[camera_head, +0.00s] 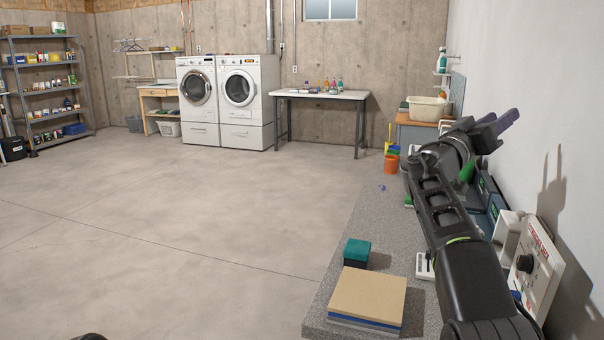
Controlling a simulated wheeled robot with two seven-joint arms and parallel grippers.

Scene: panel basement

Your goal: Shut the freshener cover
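My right arm reaches from the bottom right up along the bench, and my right gripper (497,124) is at its far end, in front of the white wall. The fingers are seen from behind and the side, so I cannot tell whether they are open or shut. I see nothing held in them. No freshener cover can be made out for sure. A white box-like part (507,237) stands beside my forearm, next to a white panel with a dark knob (538,268); I cannot tell if it is the freshener. My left gripper is not in view.
The grey bench top (340,300) holds a tan-topped block (368,298), a teal block (357,251) and a white strip (424,266). Dark blue boxes (496,207) stand along the wall. An orange bucket (391,163) is beyond. Floor on the left is clear.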

